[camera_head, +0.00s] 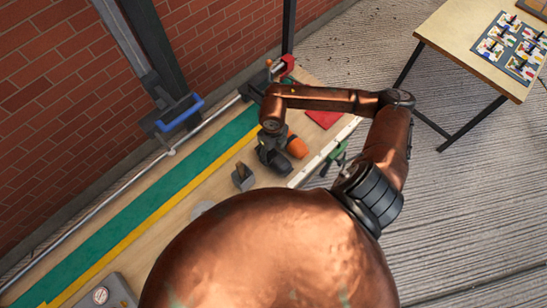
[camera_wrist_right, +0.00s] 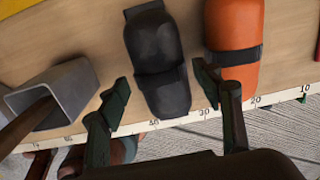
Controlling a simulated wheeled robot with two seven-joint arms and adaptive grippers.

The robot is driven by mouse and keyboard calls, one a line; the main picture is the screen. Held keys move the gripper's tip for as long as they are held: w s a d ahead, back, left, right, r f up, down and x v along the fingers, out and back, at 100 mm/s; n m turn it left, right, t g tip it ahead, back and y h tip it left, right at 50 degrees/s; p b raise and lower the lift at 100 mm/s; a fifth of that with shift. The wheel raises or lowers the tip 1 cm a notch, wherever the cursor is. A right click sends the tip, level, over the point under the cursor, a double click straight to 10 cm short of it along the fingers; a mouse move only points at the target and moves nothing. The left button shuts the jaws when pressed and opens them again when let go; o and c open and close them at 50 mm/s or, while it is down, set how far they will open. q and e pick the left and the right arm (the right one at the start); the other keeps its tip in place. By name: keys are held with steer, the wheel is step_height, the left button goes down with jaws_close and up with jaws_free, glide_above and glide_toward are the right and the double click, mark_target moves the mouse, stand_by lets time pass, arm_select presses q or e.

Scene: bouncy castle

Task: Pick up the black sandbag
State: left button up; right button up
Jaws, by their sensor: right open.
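The black sandbag (camera_wrist_right: 157,60) lies on the wooden bench top in the wrist view, with a strap band across its middle. My right gripper (camera_wrist_right: 163,88) is open, with one finger on each side of the bag's near part. Neither finger clearly touches it. In the head view my right gripper (camera_head: 272,152) hangs low over the bench, and the black sandbag there cannot be told apart from the dark gripper. My left gripper is not in view.
An orange sandbag (camera_wrist_right: 233,45) lies close to the right finger. A grey square tube (camera_wrist_right: 62,90) lies left of the left finger. A ruler strip runs along the bench edge (camera_head: 312,166). A separate table (camera_head: 462,35) with cards stands at upper right.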

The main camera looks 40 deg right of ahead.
mark_target(274, 155)
step_height(274, 155, down, 2)
steer(key=shift+s+f, duration=0.1)
steer(key=shift+f, duration=0.15)
steer(key=shift+s+f, duration=0.1)
steer(key=shift+f, duration=0.15)
steer(key=shift+d, duration=0.1)
steer(key=c, duration=1.1)
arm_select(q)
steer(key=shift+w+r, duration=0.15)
arm_select(e)
jaws_close()
